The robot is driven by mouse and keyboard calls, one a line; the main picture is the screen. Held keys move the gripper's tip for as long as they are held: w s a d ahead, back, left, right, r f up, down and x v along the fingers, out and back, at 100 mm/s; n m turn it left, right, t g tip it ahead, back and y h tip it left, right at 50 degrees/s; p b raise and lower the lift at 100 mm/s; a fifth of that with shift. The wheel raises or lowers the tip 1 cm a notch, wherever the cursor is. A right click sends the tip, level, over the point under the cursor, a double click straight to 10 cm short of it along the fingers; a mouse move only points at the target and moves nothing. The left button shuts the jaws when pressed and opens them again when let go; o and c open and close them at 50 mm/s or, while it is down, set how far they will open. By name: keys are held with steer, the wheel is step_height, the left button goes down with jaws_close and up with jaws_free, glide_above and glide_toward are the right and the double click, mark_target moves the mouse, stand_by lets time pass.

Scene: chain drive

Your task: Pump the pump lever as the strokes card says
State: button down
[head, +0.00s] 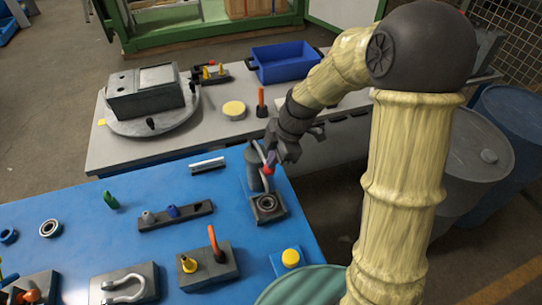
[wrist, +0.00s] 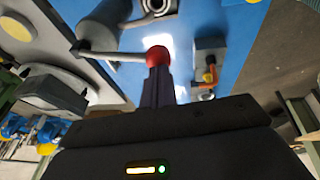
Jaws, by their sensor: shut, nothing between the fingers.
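The pump (head: 253,176) is a dark grey cylinder on a square base at the right edge of the blue table. Its pale lever ends in a red knob (head: 269,167). In the wrist view the lever rod (wrist: 112,56) runs from the grey cylinder to the red knob (wrist: 157,54). My gripper (head: 274,156) is at the knob; in the wrist view its shut fingers (wrist: 157,82) point at the knob with nothing between them. Whether they touch it I cannot tell. I can make out no readable strokes card.
The blue table (head: 70,215) holds a block with an orange handle (head: 215,243), a shackle block (head: 124,285) and a dark rack (head: 176,216). A grey bench behind bears a turntable box (head: 145,90) and a blue bin (head: 286,62). Barrels (head: 515,125) stand at right.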

step_height(320, 180, down, 6)
steer(key=s+t+b, duration=0.2)
steer(key=b, duration=1)
steer(key=shift+s+d+y, duration=0.3)
steer(key=shift+d+y, duration=0.1)
steer(key=shift+r, duration=0.1)
steer(key=a+v, duration=0.1)
steer(key=v, duration=1.3)
steer(key=shift+s+r+p, duration=0.25)
steer(key=shift+s+p, duration=0.1)
steer(key=shift+s, duration=0.05)
